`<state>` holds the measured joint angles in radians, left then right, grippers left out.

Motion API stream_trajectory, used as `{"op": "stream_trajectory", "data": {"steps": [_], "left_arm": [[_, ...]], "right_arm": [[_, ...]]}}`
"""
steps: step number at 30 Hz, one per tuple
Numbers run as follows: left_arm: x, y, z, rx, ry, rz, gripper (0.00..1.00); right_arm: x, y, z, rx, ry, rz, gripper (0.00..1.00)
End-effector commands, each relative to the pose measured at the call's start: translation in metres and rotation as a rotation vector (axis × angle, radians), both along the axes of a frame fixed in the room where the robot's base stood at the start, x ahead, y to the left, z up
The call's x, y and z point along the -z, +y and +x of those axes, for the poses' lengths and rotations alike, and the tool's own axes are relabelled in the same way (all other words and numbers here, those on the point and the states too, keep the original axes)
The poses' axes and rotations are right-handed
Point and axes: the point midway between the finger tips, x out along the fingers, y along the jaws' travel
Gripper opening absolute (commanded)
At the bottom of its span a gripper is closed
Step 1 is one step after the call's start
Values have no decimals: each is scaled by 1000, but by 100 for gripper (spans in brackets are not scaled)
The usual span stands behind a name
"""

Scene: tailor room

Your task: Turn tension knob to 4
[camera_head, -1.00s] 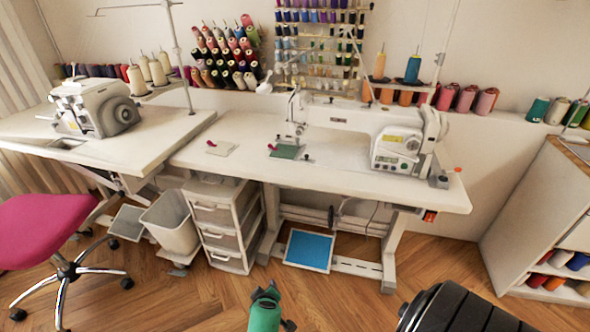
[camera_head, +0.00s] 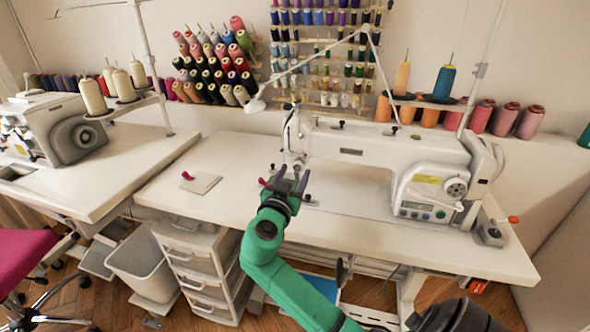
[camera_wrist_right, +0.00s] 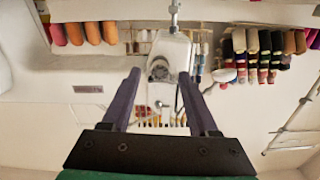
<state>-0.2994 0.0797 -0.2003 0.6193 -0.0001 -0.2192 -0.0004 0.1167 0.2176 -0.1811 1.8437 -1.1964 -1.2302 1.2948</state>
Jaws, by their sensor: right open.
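The white sewing machine (camera_head: 375,150) stands on the white table, and its head end also shows in the right wrist view (camera_wrist_right: 170,60). A round dial (camera_head: 455,188) is on its right-hand panel; its markings are too small to read. The tension knob cannot be made out clearly; the head end (camera_head: 293,135) is at the machine's left. My right gripper (camera_head: 288,178) is in front of that head end, raised over the table, its two dark fingers apart and empty. In the right wrist view the fingers (camera_wrist_right: 160,90) frame the machine head. My left gripper is not seen.
The white table (camera_head: 240,200) has free room left of the machine. A light cloth piece (camera_head: 202,183) with a red item lies there. A second machine (camera_head: 60,135) stands on the left table. Thread spools (camera_head: 210,65) line the wall. A small device with an orange knob (camera_head: 490,232) sits at the right.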

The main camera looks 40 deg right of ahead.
Motion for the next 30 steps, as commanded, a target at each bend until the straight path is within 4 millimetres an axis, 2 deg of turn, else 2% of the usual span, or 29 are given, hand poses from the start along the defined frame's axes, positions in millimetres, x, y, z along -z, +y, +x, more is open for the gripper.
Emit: {"op": "stream_trajectory", "data": {"steps": [3,10,11,12,15,30], "left_arm": [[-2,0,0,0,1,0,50],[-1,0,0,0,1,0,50],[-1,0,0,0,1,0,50],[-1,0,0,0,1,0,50],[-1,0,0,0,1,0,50],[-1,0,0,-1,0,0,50]], "right_arm": [[-1,-9,6,0,0,0,60],[0,-10,7,0,1,1,60],[0,-10,7,0,1,1,53],[0,-10,6,0,1,1,37],[0,-10,6,0,1,1,0],[1,-9,6,1,64,-42,0]]}}
